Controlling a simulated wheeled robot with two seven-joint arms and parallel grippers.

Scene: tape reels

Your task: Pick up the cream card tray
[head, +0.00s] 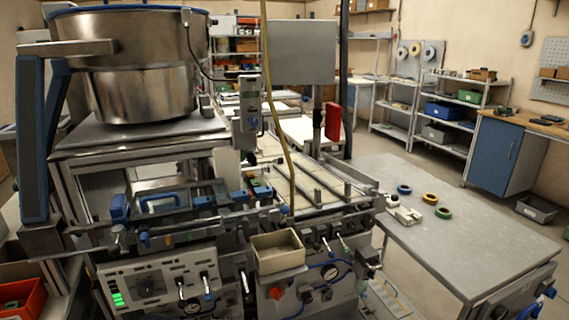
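A small, low cream piece with a notched outline (405,215), which looks like the cream card tray, lies on the left edge of the grey table at the right. It is too small to make out its inside. I cannot make out either of my grippers in the head view, and nothing is seen touching the cream piece.
The grey table (480,250) is clear toward its front and right. A machine with a steel bowl (140,70) fills the left. An open cream box (278,243) sits at the machine's front. A red bin (22,300) is at lower left. Shelves (440,110) stand behind.

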